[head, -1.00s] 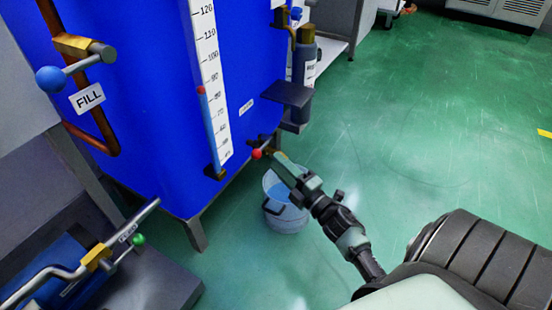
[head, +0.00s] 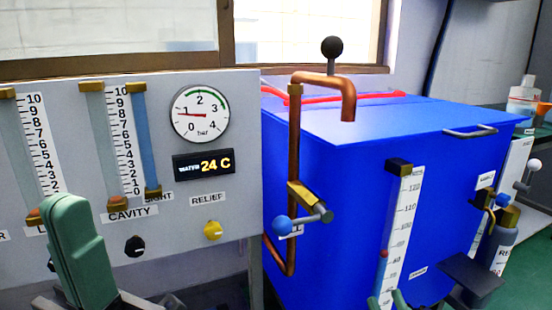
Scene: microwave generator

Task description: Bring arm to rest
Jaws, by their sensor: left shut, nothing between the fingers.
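My left gripper (head: 80,250) stands upright at the lower left of the head view, in front of the gauge panel. It is a green, blocky shape, shut and empty, and I see no contact with the panel. At the bottom edge, small green tips (head: 400,299) that look like part of my right gripper show in front of the blue tank's level scale. The rest of that gripper is cut off by the frame, so its opening cannot be told.
The grey panel (head: 240,130) carries level gauges, a round bar dial (head: 201,114), a 24 C display (head: 204,165) and knobs. Bottles stand at the far right.

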